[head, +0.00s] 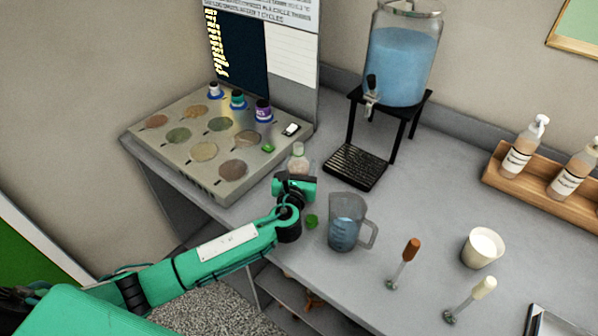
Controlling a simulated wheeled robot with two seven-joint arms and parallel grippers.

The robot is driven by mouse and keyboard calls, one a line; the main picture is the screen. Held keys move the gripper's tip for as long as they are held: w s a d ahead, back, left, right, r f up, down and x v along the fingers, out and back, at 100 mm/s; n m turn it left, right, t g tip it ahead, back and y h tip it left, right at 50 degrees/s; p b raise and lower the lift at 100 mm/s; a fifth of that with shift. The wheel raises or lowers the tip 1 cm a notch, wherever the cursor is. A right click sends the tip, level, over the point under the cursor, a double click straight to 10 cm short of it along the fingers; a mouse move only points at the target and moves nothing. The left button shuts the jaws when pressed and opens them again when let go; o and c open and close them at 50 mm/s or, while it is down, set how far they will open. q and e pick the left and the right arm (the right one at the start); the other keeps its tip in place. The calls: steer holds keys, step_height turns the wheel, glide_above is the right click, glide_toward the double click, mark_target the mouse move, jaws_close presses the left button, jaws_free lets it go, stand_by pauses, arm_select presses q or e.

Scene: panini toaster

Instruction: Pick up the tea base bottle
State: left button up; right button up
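A small clear bottle (298,158) stands on the counter beside the sloped panel. Its lower part is hidden behind my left gripper (296,180), which is right at it. I cannot tell whether the fingers are shut on the bottle or open around it. Two pump bottles with pale labels, one at the left (522,148) and one at the right (575,170), stand in a wooden rack (530,190). No label is readable, so I cannot tell which bottle is the tea base. My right gripper is not in view.
A water dispenser (400,60) stands behind.

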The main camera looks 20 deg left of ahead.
arm_select(q)
step_height(320, 180, up, 20)
steer(key=b, duration=0.1)
stand_by(0.5)
steer(key=o, duration=0.3)
steer(key=c, duration=0.4)
steer(key=shift+o, duration=0.2)
